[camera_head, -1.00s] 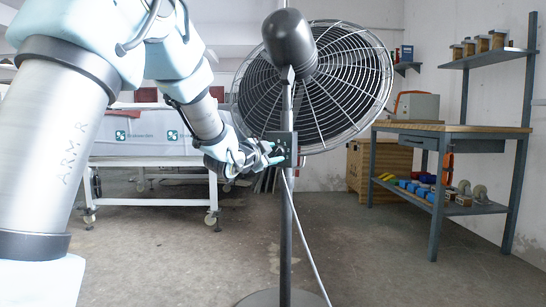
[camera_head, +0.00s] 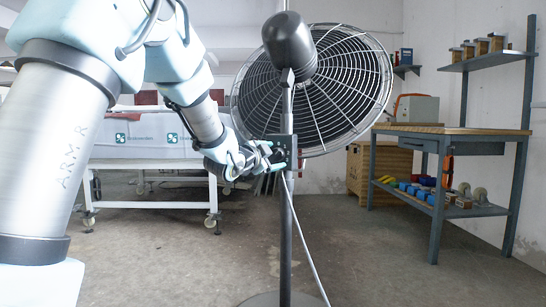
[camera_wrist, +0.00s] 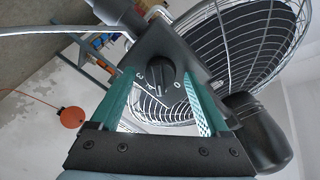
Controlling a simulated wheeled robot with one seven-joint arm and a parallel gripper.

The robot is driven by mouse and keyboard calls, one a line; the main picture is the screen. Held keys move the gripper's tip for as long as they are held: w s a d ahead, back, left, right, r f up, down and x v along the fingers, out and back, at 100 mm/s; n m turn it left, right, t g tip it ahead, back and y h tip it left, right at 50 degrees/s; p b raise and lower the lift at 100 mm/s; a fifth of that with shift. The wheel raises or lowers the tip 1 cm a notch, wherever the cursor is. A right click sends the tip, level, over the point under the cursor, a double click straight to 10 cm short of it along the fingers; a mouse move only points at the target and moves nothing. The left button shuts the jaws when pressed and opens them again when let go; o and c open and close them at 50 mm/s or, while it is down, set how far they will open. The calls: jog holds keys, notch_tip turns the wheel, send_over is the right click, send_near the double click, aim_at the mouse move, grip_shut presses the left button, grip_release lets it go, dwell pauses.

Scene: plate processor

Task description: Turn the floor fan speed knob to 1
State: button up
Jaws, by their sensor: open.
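The floor fan (camera_head: 312,88) stands in front of me on a dark pole, with its round wire cage and motor housing high up. Its dark control box (camera_head: 282,151) is on the pole. In the wrist view the black speed knob (camera_wrist: 162,78) shows on the box face, with the marks 0, 3 and 4 readable around it. Which mark the knob points at is hard to tell. My gripper (camera_head: 275,156) is open at the box. In the wrist view its green fingers (camera_wrist: 163,95) stand on either side of the knob, with gaps visible between them and it.
A grey cable (camera_head: 308,240) runs from the box down to the floor. A workbench (camera_head: 450,131) with shelves stands at the right, and a wooden crate (camera_head: 378,165) is behind the fan. A white wheeled table (camera_head: 150,205) is at the left. The floor between is clear.

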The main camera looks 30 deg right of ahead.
jog(key=shift+a, duration=0.1)
jog(key=p+v, duration=0.2)
jog(key=v, duration=0.8)
jog(key=shift+s+a, duration=0.2)
jog(key=shift+s, duration=0.1)
